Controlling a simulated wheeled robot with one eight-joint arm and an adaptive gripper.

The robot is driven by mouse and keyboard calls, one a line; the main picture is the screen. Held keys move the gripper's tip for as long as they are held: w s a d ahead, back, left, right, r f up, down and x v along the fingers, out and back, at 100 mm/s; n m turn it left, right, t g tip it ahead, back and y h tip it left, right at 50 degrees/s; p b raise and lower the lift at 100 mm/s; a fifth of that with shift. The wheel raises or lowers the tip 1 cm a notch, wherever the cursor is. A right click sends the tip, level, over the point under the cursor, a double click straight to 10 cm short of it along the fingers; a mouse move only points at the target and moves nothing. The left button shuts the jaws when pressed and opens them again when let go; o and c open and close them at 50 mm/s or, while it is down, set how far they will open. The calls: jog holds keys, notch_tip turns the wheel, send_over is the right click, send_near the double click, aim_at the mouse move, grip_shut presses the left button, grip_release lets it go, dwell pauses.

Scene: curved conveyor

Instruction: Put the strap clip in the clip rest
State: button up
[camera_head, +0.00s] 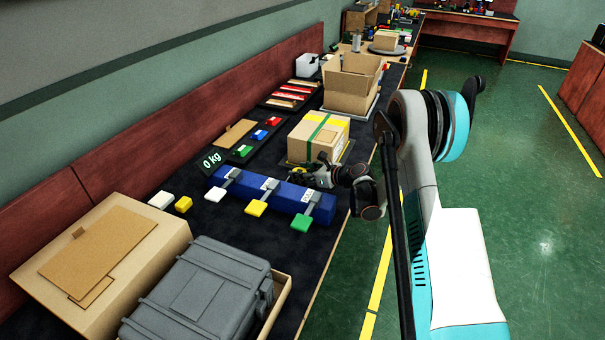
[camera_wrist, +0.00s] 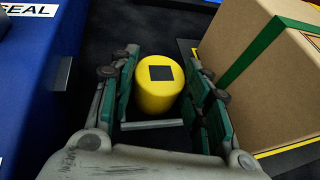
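In the wrist view a yellow cylinder (camera_wrist: 157,92) with a black square on top stands upright between the fingers of my gripper (camera_wrist: 163,62). The fingers are apart on either side of it, with narrow dark gaps beside it. Whether this cylinder is the strap clip I cannot tell. In the head view my gripper (camera_head: 312,177) is low over the table, between the blue lever unit and the strapped box. A small yellow patch shows beside it. I cannot make out a clip rest for certain.
A blue unit (camera_head: 272,193) with white, yellow and green levers is close on the gripper's near side. A cardboard box (camera_head: 313,138) with a green strap is close on the far side. A grey case (camera_head: 200,293) and a large carton (camera_head: 105,255) fill the near end.

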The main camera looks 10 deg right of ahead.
jog(key=o, duration=0.3)
jog(key=shift+s+d+r, duration=0.1)
jog(key=shift+r, duration=0.15)
jog(key=p+v, duration=0.3)
jog(key=v, duration=0.8)
jog(key=shift+s+d+p, duration=0.2)
jog(key=shift+s+p, duration=0.05)
jog(key=shift+p, duration=0.05)
